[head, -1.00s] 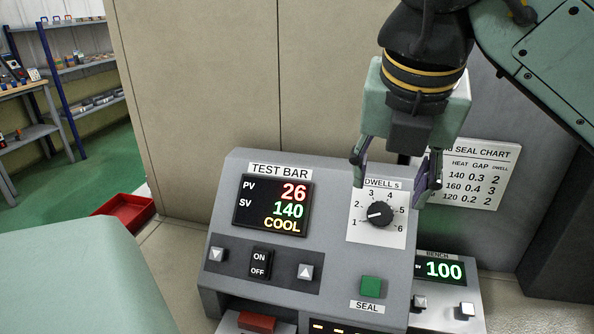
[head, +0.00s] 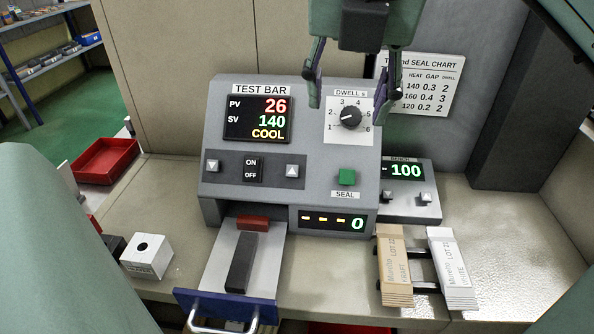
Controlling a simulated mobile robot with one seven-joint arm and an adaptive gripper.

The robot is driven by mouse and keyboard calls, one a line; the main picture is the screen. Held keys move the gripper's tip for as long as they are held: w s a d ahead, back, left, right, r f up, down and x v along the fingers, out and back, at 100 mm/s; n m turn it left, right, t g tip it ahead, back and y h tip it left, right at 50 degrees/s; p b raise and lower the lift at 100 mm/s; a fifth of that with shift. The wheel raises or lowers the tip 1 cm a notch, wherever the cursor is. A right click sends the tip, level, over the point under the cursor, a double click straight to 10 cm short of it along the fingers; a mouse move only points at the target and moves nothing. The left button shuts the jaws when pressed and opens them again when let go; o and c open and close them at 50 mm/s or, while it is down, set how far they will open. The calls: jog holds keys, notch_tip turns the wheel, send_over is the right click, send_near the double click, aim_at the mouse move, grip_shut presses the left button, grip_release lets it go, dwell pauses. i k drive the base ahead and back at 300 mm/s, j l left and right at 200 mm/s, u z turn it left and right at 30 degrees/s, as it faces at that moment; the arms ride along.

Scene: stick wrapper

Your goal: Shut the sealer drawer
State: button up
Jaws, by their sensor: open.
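The sealer (head: 327,163) is a grey box labelled TEST BAR, with a PV 26, SV 140, COOL display. Its drawer (head: 222,270) sticks out at the lower left, pulled open toward me. The drawer has a blue front panel (head: 228,308) with a metal handle (head: 220,326), cut off at the frame's bottom edge. A dark bar (head: 241,262) lies on the drawer plate, with a red block (head: 252,223) behind it at the opening. My gripper (head: 349,95) is open and empty, above and in front of the dwell dial (head: 349,117), well above the drawer.
A white block with a hole (head: 147,256) stands left of the drawer. Wrapper stacks (head: 396,265) (head: 450,268) sit on a rack at right. A bench readout (head: 407,188) showing 100 adjoins the sealer. A red tray (head: 104,160) is at the left.

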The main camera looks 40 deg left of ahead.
aim_at(239, 282)
jog(key=k+l, duration=0.3)
jog(key=k, duration=0.65)
